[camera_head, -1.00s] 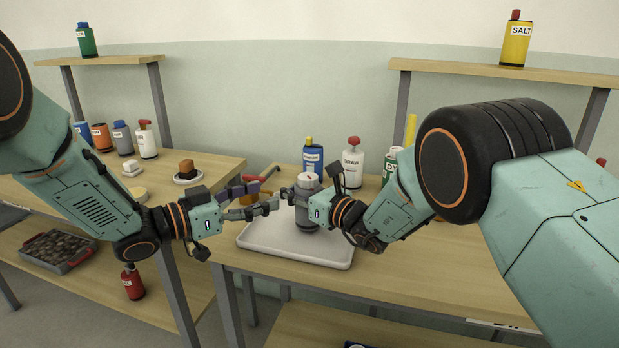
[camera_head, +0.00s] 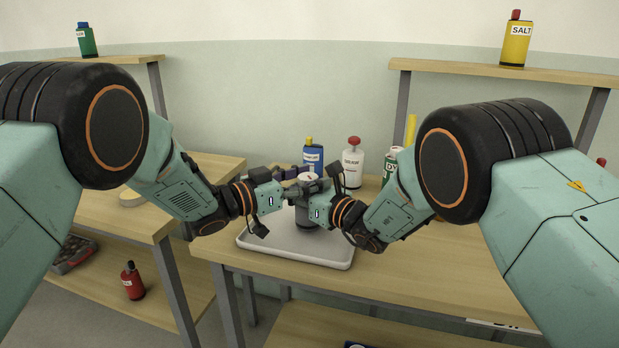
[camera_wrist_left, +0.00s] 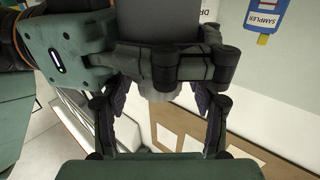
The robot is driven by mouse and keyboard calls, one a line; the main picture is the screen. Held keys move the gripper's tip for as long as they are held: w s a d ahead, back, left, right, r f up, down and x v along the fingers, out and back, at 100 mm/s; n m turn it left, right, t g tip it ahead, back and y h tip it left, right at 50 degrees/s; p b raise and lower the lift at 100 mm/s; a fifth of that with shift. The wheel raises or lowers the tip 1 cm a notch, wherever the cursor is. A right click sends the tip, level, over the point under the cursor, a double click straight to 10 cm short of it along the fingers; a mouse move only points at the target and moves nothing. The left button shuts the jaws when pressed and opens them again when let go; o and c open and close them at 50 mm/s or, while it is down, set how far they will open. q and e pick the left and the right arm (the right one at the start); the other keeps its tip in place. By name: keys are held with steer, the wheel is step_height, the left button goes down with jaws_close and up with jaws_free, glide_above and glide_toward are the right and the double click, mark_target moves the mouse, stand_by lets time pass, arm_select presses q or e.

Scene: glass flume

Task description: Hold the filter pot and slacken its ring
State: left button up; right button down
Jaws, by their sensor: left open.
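The filter pot (camera_head: 306,218) is a grey cylinder with a paler top, standing upright on a white tray (camera_head: 262,242). My right gripper (camera_head: 297,194) comes from the right with its fingers across the pot body, and appears shut on it. My left gripper (camera_head: 304,180) comes from the left at the pot's top and is open. In the left wrist view, the left fingers (camera_wrist_left: 162,95) stand either side of the paler end of the pot, where the ring would be. The dark body (camera_wrist_left: 165,18) is beyond the right gripper's finger. The ring is mostly hidden by the fingers.
Behind the pot stand a blue sampler bottle (camera_head: 313,157), a white bottle with a red cap (camera_head: 352,166) and a green-and-white container (camera_head: 391,168). A red bottle (camera_head: 132,282) is on the lower left shelf. The bench (camera_head: 400,280) is clear in front and right of the tray.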

arm_select(q)
steer(key=shift+d, duration=0.1)
steer(key=shift+c, duration=0.4)
steer(key=c, duration=1.1)
steer(key=shift+t, duration=0.3)
steer(key=shift+d+n+t+y, duration=0.15)
steer(key=shift+n+t+y, duration=1.15)
steer(key=shift+y, duration=0.1)
steer(key=shift+c, duration=0.2)
steer(key=shift+n+t+y, duration=0.7)
steer(key=shift+y, duration=0.1)
